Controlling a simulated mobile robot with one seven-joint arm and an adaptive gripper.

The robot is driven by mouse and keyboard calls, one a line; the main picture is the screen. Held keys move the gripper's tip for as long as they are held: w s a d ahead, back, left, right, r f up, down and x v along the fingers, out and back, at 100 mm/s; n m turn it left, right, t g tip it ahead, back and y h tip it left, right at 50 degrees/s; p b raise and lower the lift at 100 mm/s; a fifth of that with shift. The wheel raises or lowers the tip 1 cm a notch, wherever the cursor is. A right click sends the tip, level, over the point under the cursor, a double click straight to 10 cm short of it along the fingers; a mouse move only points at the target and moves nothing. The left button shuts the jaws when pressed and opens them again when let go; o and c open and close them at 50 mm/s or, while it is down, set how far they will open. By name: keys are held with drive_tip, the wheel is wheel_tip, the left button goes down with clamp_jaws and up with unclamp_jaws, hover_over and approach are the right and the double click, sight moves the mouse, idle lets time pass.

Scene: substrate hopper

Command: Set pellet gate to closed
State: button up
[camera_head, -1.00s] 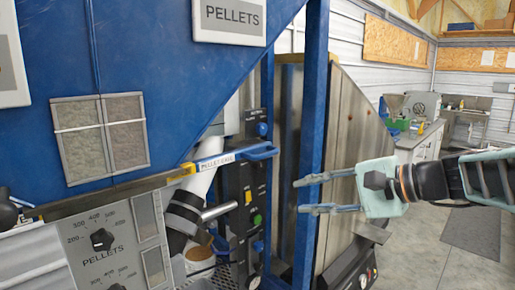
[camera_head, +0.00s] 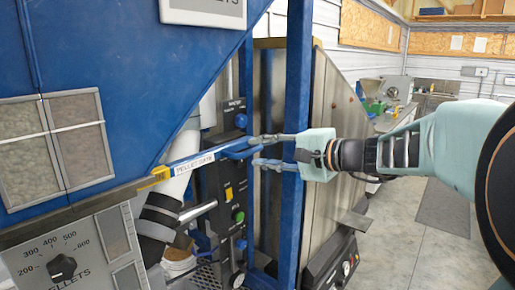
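The pellet gate (camera_head: 190,164) is a flat bar with a white "PELLET GATE" label, sticking out to the right from under the blue hopper. A blue loop handle (camera_head: 240,149) forms its right end. A yellow piece (camera_head: 160,173) sits where the bar meets the hopper edge. My gripper (camera_head: 262,151) comes in from the right, with its two fingers apart, one above the other. The fingertips are at the right end of the handle, which appears to lie level with the gap between them. I cannot tell whether they touch it.
A blue upright post (camera_head: 297,100) stands just behind my fingers. A black control panel (camera_head: 235,195) with buttons is below the handle. A dial panel marked "PELLETS" (camera_head: 62,268) is at lower left. A metal hopper (camera_head: 330,150) stands behind the post. Floor is open at right.

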sight(253, 152)
drive_tip(key=shift+x, duration=1.9)
clamp_jaws()
